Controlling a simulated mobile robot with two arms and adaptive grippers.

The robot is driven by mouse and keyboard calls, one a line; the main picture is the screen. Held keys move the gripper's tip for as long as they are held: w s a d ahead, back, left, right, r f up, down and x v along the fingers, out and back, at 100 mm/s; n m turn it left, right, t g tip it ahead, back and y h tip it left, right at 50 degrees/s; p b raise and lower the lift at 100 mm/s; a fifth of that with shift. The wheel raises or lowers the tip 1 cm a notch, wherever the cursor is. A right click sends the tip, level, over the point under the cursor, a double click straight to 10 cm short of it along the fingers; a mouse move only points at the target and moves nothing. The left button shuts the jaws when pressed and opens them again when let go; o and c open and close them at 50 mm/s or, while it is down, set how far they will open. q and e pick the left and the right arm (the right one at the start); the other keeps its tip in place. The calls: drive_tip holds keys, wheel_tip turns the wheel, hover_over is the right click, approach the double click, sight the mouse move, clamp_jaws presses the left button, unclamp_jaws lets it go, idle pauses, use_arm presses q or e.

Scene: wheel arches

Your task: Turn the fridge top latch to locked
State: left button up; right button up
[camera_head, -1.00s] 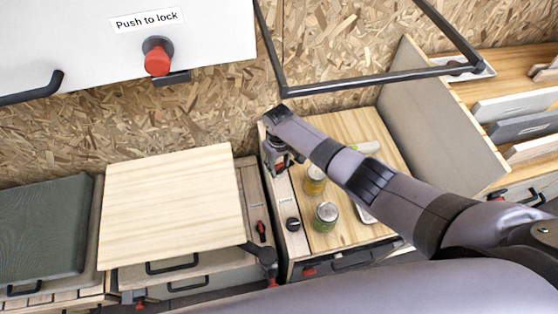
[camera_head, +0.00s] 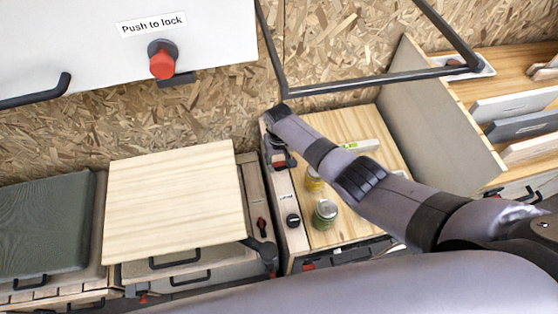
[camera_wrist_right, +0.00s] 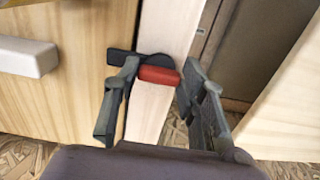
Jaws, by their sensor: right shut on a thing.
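A latch with a red grip (camera_wrist_right: 158,75) on a dark base is mounted on a pale wooden strip in the right wrist view. The red grip lies crosswise between the fingers of my right gripper (camera_wrist_right: 162,88), which is shut on it. In the head view my right gripper (camera_head: 279,162) reaches down at the left edge of the wooden-topped cabinet, with a bit of red showing beside it. The latch is mostly hidden there by my wrist. My left gripper is not in view.
A yellow-lidded jar (camera_head: 314,180) and a green jar (camera_head: 325,213) stand on the cabinet top (camera_head: 345,125). A black knob (camera_head: 293,220) and another red latch (camera_head: 262,227) are nearby. A wooden board (camera_head: 172,200) is left. A black frame (camera_head: 375,82) hangs above.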

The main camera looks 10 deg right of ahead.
sight(279, 164)
drive_tip(key=shift+w+r, duration=0.1)
drive_tip(key=o, duration=1.2)
drive_tip(key=shift+c, duration=0.2)
wheel_tip(279, 164, up, 12)
idle(0.3)
